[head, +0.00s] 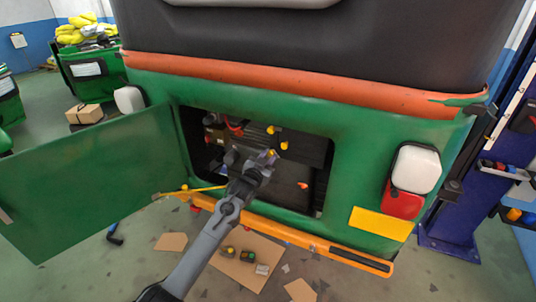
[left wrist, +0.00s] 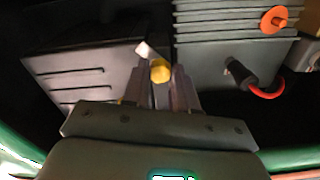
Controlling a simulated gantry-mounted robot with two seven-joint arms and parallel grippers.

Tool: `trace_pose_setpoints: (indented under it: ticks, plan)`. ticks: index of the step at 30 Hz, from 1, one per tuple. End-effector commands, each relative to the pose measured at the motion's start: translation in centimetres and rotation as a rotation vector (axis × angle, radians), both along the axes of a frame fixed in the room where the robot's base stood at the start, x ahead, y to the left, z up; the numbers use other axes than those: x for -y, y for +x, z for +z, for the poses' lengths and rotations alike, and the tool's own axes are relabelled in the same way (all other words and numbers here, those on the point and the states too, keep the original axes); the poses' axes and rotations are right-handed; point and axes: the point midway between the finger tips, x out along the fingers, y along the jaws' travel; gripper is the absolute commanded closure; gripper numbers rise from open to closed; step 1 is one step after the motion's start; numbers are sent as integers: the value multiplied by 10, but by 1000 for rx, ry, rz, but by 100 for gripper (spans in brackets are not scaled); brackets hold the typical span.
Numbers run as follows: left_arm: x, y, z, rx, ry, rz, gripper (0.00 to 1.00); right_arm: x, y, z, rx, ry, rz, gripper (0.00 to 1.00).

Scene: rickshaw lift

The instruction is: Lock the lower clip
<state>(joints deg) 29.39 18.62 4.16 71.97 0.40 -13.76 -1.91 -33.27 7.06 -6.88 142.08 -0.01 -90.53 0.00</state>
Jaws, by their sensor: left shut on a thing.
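My left gripper (head: 254,162) reaches into the open rear compartment of the green rickshaw (head: 352,170). In the left wrist view its two fingers (left wrist: 160,88) are shut around a clip with a yellow tip (left wrist: 160,71). A small pale piece (left wrist: 147,50) lies just beyond the tip. In the head view, yellow-ended parts (head: 284,146) show beside and above the gripper; I cannot tell which is the lower clip. The gripper hides part of what it holds. My right gripper is not in view.
The green hatch door (head: 90,180) stands open at the left. An orange bumper (head: 300,238) runs below the opening. A ribbed grey block (left wrist: 235,45) and an orange knob (left wrist: 275,19) are near the fingers. Cardboard (head: 248,262) with small parts lies on the floor.

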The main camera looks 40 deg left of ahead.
Motion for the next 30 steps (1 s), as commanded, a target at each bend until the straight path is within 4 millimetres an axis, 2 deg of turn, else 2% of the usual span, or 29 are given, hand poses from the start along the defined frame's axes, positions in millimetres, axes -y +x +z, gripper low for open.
trace_pose_setpoints:
  ticks: [3, 18, 30]
  plan:
    - [1, 0, 2, 25, -110, 0, 100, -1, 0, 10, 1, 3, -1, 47]
    - [1, 0, 1, 133, -560, 0, 100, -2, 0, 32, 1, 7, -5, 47]
    - [1, 0, 0, 190, -797, 0, 100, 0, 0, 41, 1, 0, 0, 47]
